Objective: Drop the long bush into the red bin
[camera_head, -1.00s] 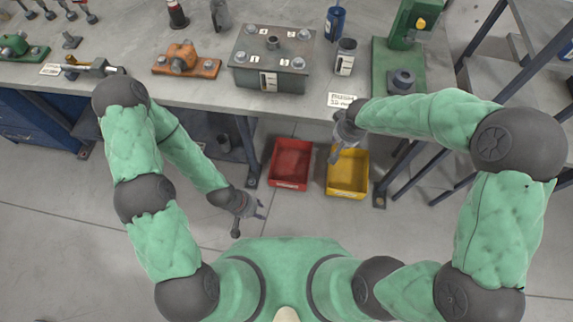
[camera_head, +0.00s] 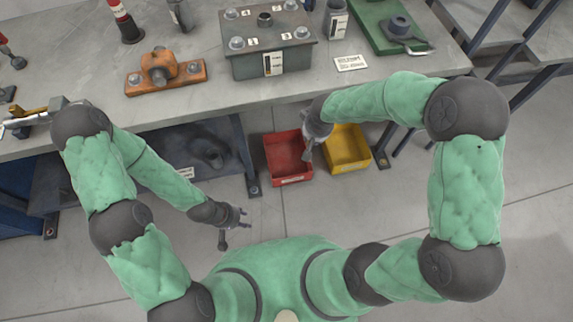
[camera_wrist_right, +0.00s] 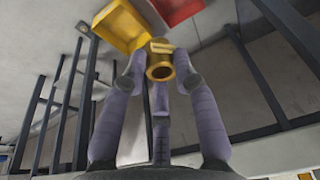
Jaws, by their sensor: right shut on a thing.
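The red bin (camera_head: 290,180) stands on the floor below the workbench, left of a yellow bin. In the wrist view, part of the red bin (camera_wrist_right: 178,10) shows at the top. My right gripper (camera_head: 308,154) hangs over the right side of the red bin in the head view. In the wrist view, its fingers (camera_wrist_right: 160,78) are shut on a brass-coloured hollow bush (camera_wrist_right: 160,68), seen nearly end-on, so its length is hard to judge. The bush is not clear in the head view. My left gripper (camera_head: 240,224) is empty, its fingers apart, left of the bins.
The yellow bin (camera_head: 346,150) touches or nearly touches the red bin's right side; it also shows in the wrist view (camera_wrist_right: 122,28). The bench top (camera_head: 200,95) carries a grey box (camera_head: 268,62) and an orange fixture (camera_head: 165,78). Bench legs (camera_head: 246,160) stand left of the bins.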

